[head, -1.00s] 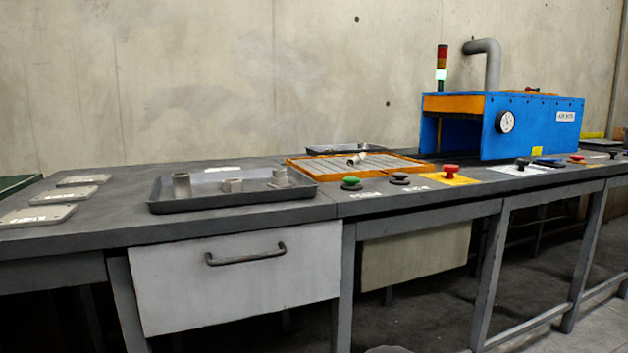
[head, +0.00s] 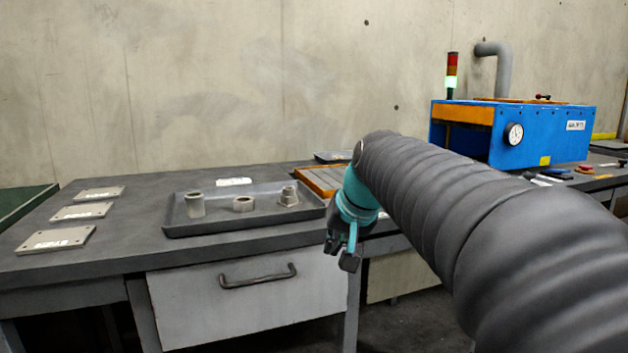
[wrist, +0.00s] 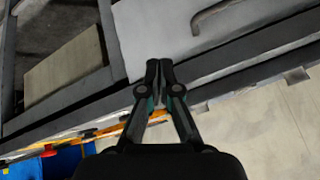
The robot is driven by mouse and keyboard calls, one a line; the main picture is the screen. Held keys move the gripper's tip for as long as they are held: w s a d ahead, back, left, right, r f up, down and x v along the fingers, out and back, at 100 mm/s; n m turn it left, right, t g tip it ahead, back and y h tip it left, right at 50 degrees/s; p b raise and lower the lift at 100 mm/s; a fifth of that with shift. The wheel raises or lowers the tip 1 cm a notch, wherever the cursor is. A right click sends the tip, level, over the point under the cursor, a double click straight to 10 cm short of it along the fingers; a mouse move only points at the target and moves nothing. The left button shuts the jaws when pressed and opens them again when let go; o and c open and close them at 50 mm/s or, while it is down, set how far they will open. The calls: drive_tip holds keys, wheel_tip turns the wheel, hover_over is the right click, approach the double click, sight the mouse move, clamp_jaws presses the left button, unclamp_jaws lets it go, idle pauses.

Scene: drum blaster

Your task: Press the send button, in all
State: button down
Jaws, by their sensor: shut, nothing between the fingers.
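My gripper (head: 345,258) hangs at the end of my arm, in front of the bench's front edge, right of the drawer. In the wrist view my gripper (wrist: 159,64) is shut, fingertips together, with nothing between them. The bench buttons behind my arm are mostly hidden in the head view. In the wrist view a red button (wrist: 48,150) and a small dark button (wrist: 90,133) show at lower left, apart from the fingers. Their labels cannot be read, so I cannot tell which button is send.
A dark tray (head: 245,222) with several metal parts sits on the bench (head: 130,238). Flat plates (head: 57,240) lie at left. A blue machine (head: 555,133) with a gauge stands at right, beside a lit signal tower (head: 451,75). A drawer handle (head: 258,277) sticks out below.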

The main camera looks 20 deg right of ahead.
drive_tip(key=w+d+r+m+t+p, duration=0.2)
drive_tip(key=w+d+r+p, duration=0.4)
drive_tip(key=w+d+r, duration=0.7)
drive_tip(key=w+r+m, duration=0.1)
drive_tip(key=w, duration=0.2)
drive_tip(key=shift+w+d+r, duration=0.3)
drive_tip(key=shift+w+d, duration=0.1)
drive_tip(key=shift+f, duration=0.15)
wheel_tip(320, 180, down, 6)
drive_tip(key=shift+f+b, duration=0.1)
drive_tip(key=shift+b, duration=1.1)
drive_tip(key=shift+f+b, duration=0.95)
drive_tip(key=shift+f, duration=0.2)
drive_tip(key=shift+f, duration=0.15)
drive_tip(key=shift+f, duration=0.3)
